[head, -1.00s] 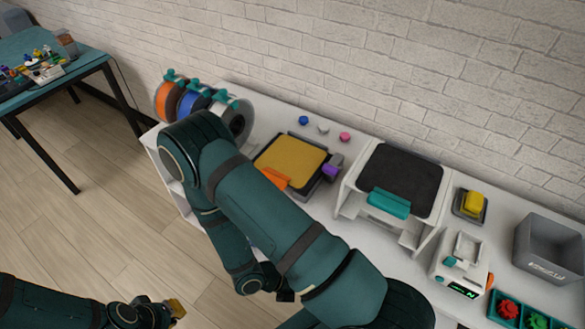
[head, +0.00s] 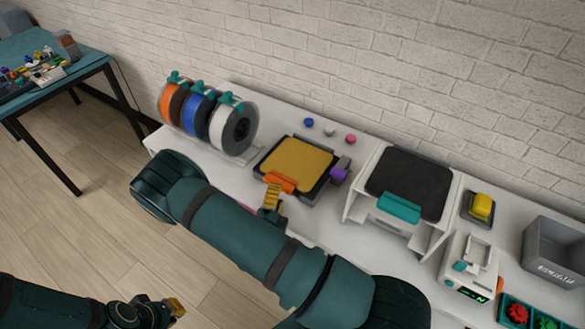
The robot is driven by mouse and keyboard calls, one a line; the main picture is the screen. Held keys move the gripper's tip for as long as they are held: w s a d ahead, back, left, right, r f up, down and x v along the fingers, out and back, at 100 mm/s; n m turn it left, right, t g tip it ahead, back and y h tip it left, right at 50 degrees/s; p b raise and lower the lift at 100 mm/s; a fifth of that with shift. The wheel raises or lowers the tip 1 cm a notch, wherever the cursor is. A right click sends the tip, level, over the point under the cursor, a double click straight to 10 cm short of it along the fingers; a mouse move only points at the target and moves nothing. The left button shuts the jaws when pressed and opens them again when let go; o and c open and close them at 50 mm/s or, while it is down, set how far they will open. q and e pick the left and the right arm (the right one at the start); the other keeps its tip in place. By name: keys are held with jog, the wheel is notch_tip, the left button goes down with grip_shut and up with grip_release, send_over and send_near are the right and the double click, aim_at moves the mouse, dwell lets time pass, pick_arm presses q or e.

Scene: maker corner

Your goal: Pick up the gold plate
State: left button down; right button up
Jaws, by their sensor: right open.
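The gold plate (head: 299,160) lies flat on a dark square bed on the white bench, with an orange tab (head: 280,182) at its front edge. My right gripper (head: 273,191) has gold fingers and is open, just in front of the orange tab. It points toward the plate, and I cannot tell whether it touches the tab. My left gripper (head: 177,308) hangs low over the floor at the bottom left, far from the plate. Its fingers are too small and angled to tell open from shut.
Filament spools (head: 208,113) stand left of the plate. A purple knob (head: 339,174) sits at the bed's right, beside a black-topped stand (head: 410,183) with a teal handle. Small blue, white and pink knobs lie behind. A grey bin (head: 554,249) is at the right.

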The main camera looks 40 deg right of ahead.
aim_at(280, 179)
jog(key=shift+x, duration=3.05)
jog(key=shift+w+a, duration=0.15)
grip_shut()
